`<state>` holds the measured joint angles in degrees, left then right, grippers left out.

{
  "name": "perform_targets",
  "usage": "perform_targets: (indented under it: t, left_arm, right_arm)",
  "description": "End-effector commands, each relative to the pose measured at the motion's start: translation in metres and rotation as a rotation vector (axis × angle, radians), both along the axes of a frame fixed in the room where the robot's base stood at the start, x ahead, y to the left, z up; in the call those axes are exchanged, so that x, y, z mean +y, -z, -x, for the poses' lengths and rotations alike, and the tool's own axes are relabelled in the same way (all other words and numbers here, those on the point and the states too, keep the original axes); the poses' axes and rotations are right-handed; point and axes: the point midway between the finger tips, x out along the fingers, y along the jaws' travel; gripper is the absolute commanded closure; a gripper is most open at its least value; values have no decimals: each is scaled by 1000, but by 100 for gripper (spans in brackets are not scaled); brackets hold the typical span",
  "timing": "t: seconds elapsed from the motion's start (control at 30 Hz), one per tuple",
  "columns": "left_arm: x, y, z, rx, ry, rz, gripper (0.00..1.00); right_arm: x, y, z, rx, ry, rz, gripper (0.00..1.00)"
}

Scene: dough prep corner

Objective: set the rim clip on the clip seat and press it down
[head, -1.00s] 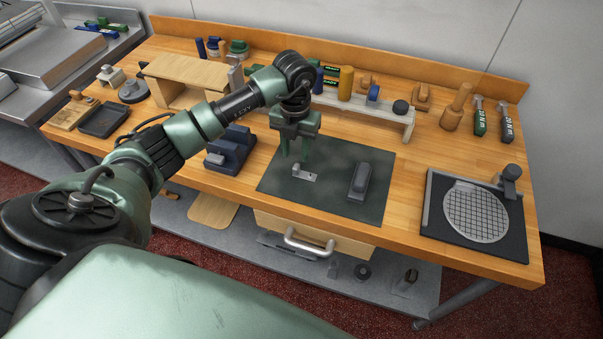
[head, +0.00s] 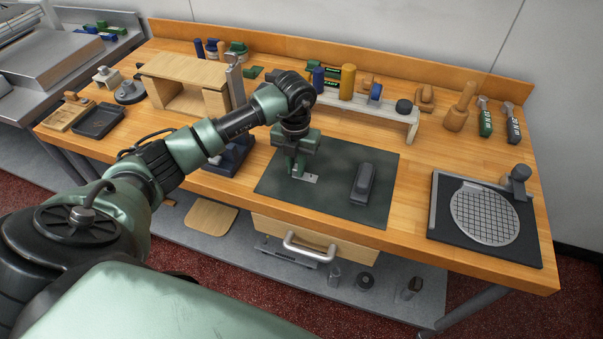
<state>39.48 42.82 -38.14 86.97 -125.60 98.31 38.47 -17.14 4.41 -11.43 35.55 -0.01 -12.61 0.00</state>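My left gripper (head: 297,172) points down at the dark green mat (head: 330,203), with its fingertips at a small grey metal piece (head: 311,180), which looks like the rim clip. The fingers and wrist hide part of this piece, and I cannot tell whether they have closed on it. A dark plate (head: 449,221) with a round mesh screen (head: 487,215) lies at the right of the bench. A grey block with a knob (head: 516,179) stands at its back right corner; I cannot tell for sure which part is the clip seat. My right gripper is not in view.
A dark elongated block (head: 363,183) lies on the mat right of my gripper. A blue fixture (head: 229,158) stands to the left, partly behind my arm. A pale raised shelf (head: 390,118) holds several items behind. Bare wood lies between mat and dark plate.

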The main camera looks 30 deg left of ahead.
Motion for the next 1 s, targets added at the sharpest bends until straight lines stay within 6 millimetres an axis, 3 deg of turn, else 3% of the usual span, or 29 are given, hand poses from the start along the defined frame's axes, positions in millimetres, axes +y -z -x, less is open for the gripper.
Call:
perform_targets:
  t: [0.07,0.1,0.13,1.0]
  left_arm:
    - [-1,2,1,5,1,0,100]
    - [-1,2,1,5,1,0,92]
    - [-1,2,1,5,1,0,100]
    - [-1,-18,1,2,2,0,100]
  right_arm:
    - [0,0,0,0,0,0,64]
    - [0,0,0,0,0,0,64]
    - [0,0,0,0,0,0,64]
    - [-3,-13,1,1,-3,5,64]
